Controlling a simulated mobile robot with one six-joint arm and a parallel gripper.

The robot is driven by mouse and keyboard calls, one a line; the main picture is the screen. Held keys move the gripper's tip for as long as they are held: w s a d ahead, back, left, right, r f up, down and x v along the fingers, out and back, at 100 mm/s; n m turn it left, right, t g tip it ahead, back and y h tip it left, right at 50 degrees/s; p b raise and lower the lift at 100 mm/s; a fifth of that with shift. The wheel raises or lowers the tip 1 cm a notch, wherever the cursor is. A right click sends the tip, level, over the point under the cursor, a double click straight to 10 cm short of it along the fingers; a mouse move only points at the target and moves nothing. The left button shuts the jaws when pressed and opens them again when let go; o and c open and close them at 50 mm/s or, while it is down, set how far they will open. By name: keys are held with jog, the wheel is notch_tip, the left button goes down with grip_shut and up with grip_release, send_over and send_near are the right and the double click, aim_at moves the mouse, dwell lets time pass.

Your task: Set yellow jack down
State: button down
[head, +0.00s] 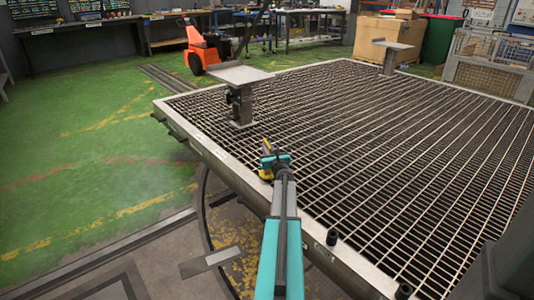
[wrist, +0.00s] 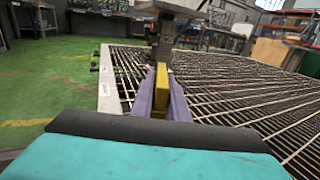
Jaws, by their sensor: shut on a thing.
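The yellow jack (head: 266,173) shows in the head view at the end of my arm, partly hidden by the gripper body. In the wrist view the yellow jack (wrist: 160,88) stands as a narrow yellow strip between two purple-grey fingers. My gripper (head: 268,157) is shut on it, over the near left edge of the metal grating. The fingers of my gripper (wrist: 160,85) point toward a grey pedestal. I cannot tell whether the jack touches the grating.
The grating platform (head: 400,150) has a pale metal rim. A grey pedestal with a flat top (head: 240,75) stands just beyond my gripper, and another (head: 392,46) stands at the far edge. An orange pallet truck (head: 205,50) is behind. Green floor at left is clear.

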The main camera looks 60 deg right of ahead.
jog(key=shift+f, duration=0.8)
jog(key=shift+f+b, duration=0.1)
jog(key=shift+b, duration=0.2)
jog(key=c, duration=1.7)
grip_release()
jog(key=shift+a, duration=0.1)
jog(key=shift+s+a, duration=0.35)
jog(key=shift+s, duration=0.15)
jog(key=shift+p+v, duration=0.95)
jog(key=shift+v, duration=4.4)
